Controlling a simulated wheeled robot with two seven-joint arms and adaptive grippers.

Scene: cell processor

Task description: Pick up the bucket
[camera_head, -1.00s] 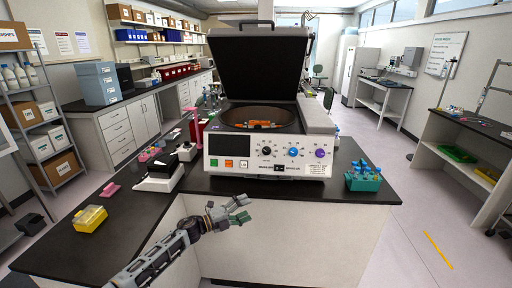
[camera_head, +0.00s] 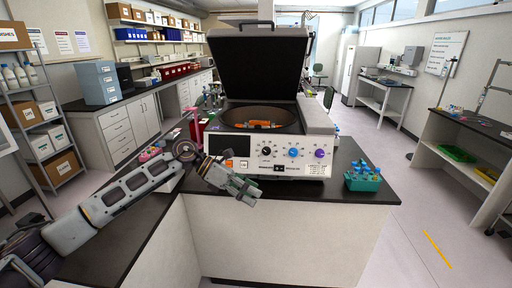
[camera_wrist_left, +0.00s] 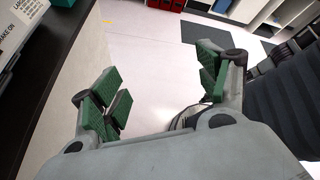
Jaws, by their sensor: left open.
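The centrifuge (camera_head: 300,166) stands on the black counter with its lid (camera_head: 258,75) raised. Inside its open bowl (camera_head: 283,117) lie orange parts (camera_head: 262,124); I cannot tell for certain whether one is the bucket. My left gripper (camera_head: 247,190) is in front of the centrifuge's lower front panel, below and nearer than the bowl. In the left wrist view the gripper (camera_wrist_left: 162,88) has its green-padded fingers wide apart, with only floor between them. A corner of the centrifuge (camera_wrist_left: 18,30) shows at upper left there. My right gripper is not in view.
A teal rack (camera_head: 362,182) with blue-capped tubes stands on the counter right of the centrifuge. Pink and dark small items (camera_head: 152,153) are left of it, partly behind my left arm. The counter's front edge lies below the gripper. Open floor is at right.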

